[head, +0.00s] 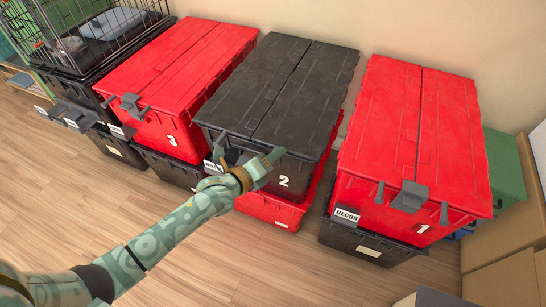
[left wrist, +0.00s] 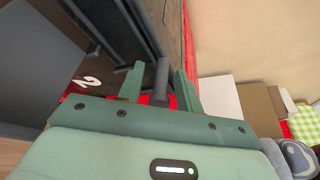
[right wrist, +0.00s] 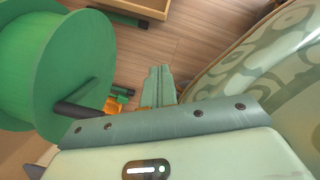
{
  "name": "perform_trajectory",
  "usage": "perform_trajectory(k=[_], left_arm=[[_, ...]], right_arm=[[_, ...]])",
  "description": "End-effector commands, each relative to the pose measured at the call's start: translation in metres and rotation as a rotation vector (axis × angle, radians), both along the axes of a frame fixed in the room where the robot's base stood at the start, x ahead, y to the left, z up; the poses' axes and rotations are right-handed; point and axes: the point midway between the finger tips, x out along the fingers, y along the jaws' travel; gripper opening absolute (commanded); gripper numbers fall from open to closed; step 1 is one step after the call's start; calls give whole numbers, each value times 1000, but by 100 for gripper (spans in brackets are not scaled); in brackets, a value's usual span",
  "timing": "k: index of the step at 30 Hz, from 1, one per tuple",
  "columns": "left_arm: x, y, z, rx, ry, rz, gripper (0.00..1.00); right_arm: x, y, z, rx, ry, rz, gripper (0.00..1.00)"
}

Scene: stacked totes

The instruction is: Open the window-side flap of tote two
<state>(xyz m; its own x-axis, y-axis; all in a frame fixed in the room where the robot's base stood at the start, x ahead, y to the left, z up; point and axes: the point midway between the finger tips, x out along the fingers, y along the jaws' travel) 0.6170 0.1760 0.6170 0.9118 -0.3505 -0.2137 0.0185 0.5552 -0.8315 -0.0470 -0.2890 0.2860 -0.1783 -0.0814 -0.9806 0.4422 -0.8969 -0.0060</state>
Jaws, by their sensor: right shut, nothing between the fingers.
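Tote two (head: 284,167) is black with a white 2 on its front, and its lid (head: 285,85) lies closed as two flaps with a seam between. It sits on a red tote. My left gripper (head: 266,163) is at the upper front edge of tote two, by its right flap. In the left wrist view, its fingers (left wrist: 160,84) stand on both sides of a dark grey peg (left wrist: 162,75), with small gaps visible. My right gripper (right wrist: 158,86) is shut and empty, away from the totes. Which flap is window-side I cannot tell.
Red tote three (head: 172,141) stands close on the left and red tote one (head: 422,229) on the right, across a narrow gap. A wire crate (head: 85,30) is at back left. A green reel (right wrist: 45,70) is beside my right gripper. Floor in front is clear.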

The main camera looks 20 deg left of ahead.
Motion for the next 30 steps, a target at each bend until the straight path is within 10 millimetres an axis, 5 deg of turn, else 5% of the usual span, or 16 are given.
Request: perform_trajectory(k=[6,10,20,30], left_arm=[[0,0,1,0,-1,0,35],[0,0,1,0,-1,1,0],[0,0,6,20,-3,1,0],[1,0,38,200,-16,1,0]], right_arm=[[0,0,0,0,0,0,0],[0,0,0,0,0,0,0],[2,1,5,2,-10,-4,0],[-7,23,30,39,-46,-85,0]])
